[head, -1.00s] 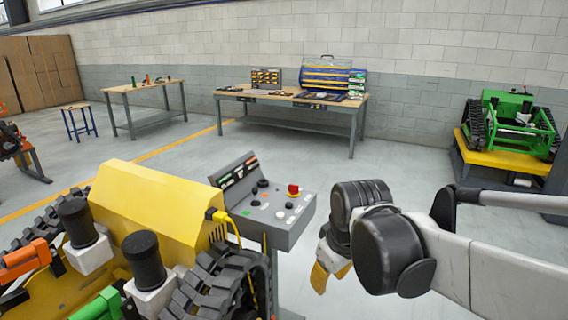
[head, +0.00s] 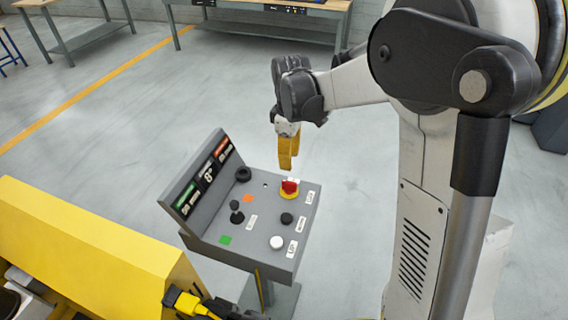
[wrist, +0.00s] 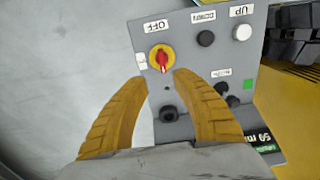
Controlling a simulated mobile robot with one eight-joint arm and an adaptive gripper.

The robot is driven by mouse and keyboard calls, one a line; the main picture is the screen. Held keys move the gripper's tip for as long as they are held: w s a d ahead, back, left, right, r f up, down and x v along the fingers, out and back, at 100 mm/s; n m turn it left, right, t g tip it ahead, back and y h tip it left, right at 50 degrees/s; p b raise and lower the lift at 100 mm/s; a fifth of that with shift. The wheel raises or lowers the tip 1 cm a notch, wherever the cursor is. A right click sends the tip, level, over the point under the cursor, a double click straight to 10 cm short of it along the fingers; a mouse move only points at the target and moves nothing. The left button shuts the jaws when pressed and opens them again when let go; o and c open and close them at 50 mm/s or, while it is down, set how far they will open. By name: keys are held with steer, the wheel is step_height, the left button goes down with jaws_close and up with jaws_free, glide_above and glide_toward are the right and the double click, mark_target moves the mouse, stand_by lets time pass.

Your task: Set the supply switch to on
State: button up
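The supply switch (head: 290,186) is a red handle on a yellow disc near the far right corner of the grey control console (head: 225,247). In the wrist view the switch (wrist: 161,57) shows just beyond and between my fingertips, beside a label reading OFF (wrist: 157,27). A smaller label (wrist: 141,60), too small to read, is on its left. The red handle lies roughly along the line toward OFF. My gripper (head: 287,165) points down above the switch, and appears apart from it. In the wrist view my gripper (wrist: 161,78) has its yellow fingers spread, with nothing between them.
A yellow machine (head: 90,245) stands at left.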

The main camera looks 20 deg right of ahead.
mark_target(289, 182)
steer(key=f+b, duration=0.1)
steer(key=f, duration=0.2)
steer(key=f+b, duration=0.1)
steer(key=f, duration=0.2)
steer(key=f+b, duration=0.1)
steer(key=f, duration=0.3)
steer(key=shift+s+f, duration=0.1)
steer(key=shift+s, duration=0.2)
jaws_close()
